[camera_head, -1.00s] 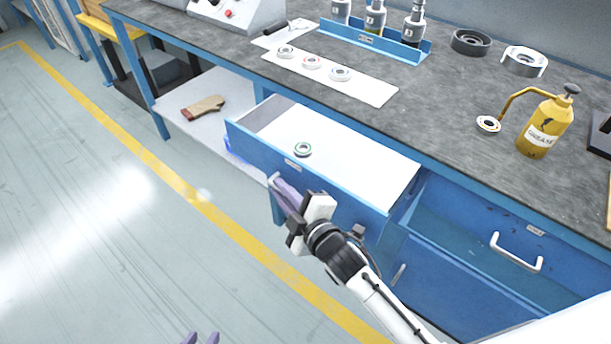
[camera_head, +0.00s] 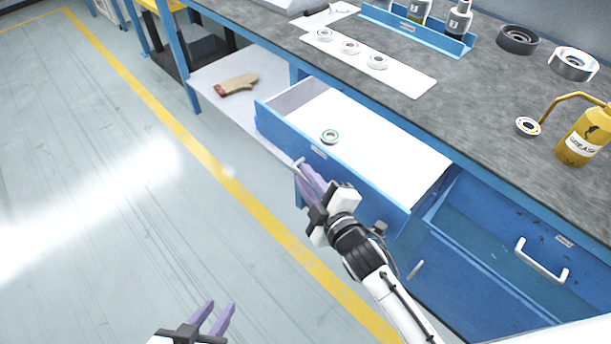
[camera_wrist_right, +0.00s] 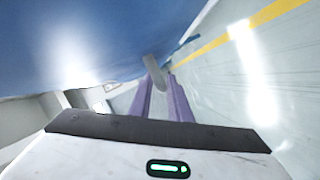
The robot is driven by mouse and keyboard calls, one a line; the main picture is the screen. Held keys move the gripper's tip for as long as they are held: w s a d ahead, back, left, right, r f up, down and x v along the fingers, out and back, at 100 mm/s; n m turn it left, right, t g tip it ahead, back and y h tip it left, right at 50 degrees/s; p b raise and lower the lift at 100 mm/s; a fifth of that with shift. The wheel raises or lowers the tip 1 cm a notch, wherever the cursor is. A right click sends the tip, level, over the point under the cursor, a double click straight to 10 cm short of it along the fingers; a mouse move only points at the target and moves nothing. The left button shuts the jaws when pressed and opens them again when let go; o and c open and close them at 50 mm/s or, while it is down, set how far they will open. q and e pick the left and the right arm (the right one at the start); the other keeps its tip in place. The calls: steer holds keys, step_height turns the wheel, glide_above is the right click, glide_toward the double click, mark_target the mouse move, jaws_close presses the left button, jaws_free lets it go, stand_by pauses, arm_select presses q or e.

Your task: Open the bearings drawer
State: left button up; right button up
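The blue bearings drawer (camera_head: 350,178) stands pulled out from under the bench, its white inside showing. A bearing (camera_head: 330,136) with a green ring lies in it towards the left. The drawer's grey handle (camera_head: 299,163) runs along its front; my right arm hides most of it. My right gripper (camera_head: 306,172) is at the handle's left part. In the right wrist view the handle (camera_wrist_right: 153,68) sits between the purple fingertips (camera_wrist_right: 160,84), which look closed on it. My left gripper (camera_head: 220,306) is open and empty over the floor at the bottom edge.
The bench top (camera_head: 470,95) holds a mat with bearings, a grease can (camera_head: 585,135) and metal rings. A glove (camera_head: 237,85) lies on the lower shelf. Floor at left is clear.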

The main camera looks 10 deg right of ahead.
arm_select(q)
steer(key=shift+s+r+p, duration=0.15)
steer(key=shift+r+p, duration=0.2)
steer(key=shift+p, duration=0.3)
arm_select(e)
steer(key=v, duration=0.9)
steer(key=shift+s, duration=0.35)
steer(key=shift+d+r, duration=0.1)
steer(key=shift+r, duration=0.05)
